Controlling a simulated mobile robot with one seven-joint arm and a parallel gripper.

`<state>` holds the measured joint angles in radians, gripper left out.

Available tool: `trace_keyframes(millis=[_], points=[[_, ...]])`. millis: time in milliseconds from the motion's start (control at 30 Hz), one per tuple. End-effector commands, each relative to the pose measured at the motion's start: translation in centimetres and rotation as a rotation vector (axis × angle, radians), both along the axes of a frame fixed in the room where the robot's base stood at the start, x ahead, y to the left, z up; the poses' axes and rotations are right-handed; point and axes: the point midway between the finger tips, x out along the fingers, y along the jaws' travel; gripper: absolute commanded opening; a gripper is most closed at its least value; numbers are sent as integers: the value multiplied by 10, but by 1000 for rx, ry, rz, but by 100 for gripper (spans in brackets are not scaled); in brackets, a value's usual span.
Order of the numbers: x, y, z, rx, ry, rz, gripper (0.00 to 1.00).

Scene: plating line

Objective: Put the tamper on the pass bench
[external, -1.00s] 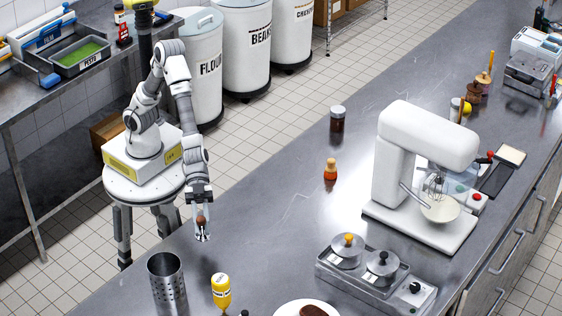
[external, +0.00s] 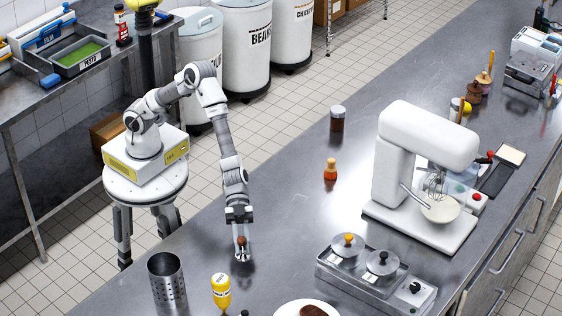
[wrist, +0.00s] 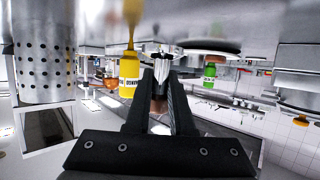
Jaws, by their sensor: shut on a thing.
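My gripper (external: 240,236) points down over the near left part of the long steel bench (external: 290,215). It is shut on the tamper (external: 242,247), which has a brown handle and a shiny metal base. The tamper hangs roughly upright, handle up. I cannot tell whether its base touches the bench top or is slightly above it. In the wrist view the tamper (wrist: 160,104) shows between the two dark fingers of my gripper (wrist: 161,85), which partly hide it.
A plate (external: 287,309), a two-pot warmer (external: 345,278) and a white mixer (external: 385,170) are to the right. An orange-brown bottle (external: 331,170) stands farther back.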

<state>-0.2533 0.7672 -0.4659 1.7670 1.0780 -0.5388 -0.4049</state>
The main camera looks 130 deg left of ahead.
Motion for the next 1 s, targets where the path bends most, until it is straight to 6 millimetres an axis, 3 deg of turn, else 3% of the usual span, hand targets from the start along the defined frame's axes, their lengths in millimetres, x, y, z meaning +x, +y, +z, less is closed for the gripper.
trace_keyframes(millis=[33, 133, 900, 933, 1000], points=[[-1, -1, -12, -1, 4, -1, 0], [0, 0, -24, 0, 2, -1, 0], [0, 0, -36, 0, 0, 1, 0], [0, 0, -36, 1, 0, 1, 27], [0, 0, -36, 0, 1, 1, 39]])
